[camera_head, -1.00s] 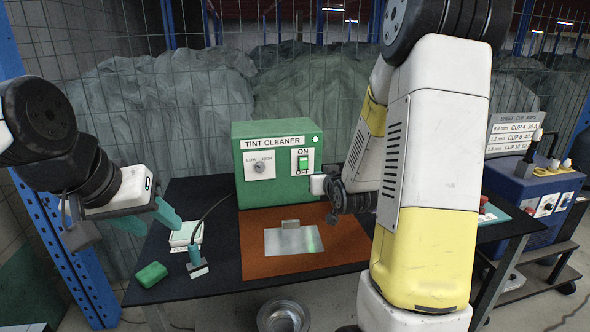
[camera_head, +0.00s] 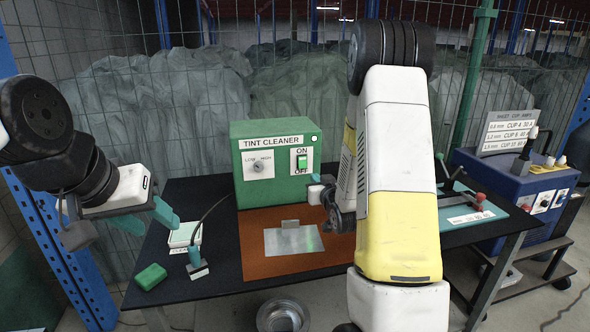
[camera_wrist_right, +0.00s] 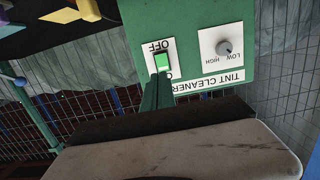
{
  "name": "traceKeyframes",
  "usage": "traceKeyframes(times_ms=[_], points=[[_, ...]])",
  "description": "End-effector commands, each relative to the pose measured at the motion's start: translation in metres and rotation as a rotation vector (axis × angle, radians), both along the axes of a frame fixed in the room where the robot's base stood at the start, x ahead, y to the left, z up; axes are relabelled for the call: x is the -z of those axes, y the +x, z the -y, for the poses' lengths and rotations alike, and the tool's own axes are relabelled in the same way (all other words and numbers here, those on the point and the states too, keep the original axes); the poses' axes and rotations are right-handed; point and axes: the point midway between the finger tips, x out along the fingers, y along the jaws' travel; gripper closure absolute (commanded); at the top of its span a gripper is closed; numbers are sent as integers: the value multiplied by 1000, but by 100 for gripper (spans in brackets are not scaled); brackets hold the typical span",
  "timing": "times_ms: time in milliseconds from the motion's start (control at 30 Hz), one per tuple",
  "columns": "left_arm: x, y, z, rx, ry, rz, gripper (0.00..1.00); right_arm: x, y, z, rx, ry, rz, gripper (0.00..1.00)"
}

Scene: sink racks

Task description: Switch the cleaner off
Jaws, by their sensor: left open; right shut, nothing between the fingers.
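The tint cleaner (camera_head: 240,192) is a green box at the back of the table, with a white-plated dial (camera_head: 258,167) and a green rocker switch (camera_head: 302,161). ON is printed above the switch and OFF below. A small pale light (camera_head: 314,138) shows at the upper right. My right gripper (camera_head: 314,179) is shut and empty, just below and right of the switch. In the right wrist view, upside down, its green finger (camera_wrist_right: 155,94) overlaps the ON end of the switch (camera_wrist_right: 162,62); I cannot tell whether it touches. My left gripper (camera_head: 157,224) is open and empty at left.
A metal plate (camera_head: 294,241) lies on a brown mat (camera_head: 260,267) before the cleaner. A green block (camera_head: 151,277), a white box (camera_head: 184,236) and a corded tool (camera_head: 196,262) lie left. A clamp fixture (camera_head: 470,205) and a blue machine (camera_head: 500,178) stand right.

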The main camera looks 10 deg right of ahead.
Motion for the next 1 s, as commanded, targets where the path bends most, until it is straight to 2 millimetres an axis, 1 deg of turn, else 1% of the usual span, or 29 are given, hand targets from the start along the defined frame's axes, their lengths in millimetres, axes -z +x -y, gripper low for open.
traceKeyframes(times_ms=[33,300,500,600,700,1000], points=[[0,0,0,0,0,0,54,2,10,-1,-1,-1,0,100],[0,0,0,0,0,0,54,10,68,-3,-1,0,-1,100],[0,0,0,0,0,0,54,15,101,-4,1,0,0,100],[0,0,0,0,0,0,54,16,110,-4,0,1,-1,100],[0,0,0,0,0,0,54,16,116,-4,1,1,-1,100],[0,0,0,0,0,0,54,17,117,-4,1,1,-1,100]])
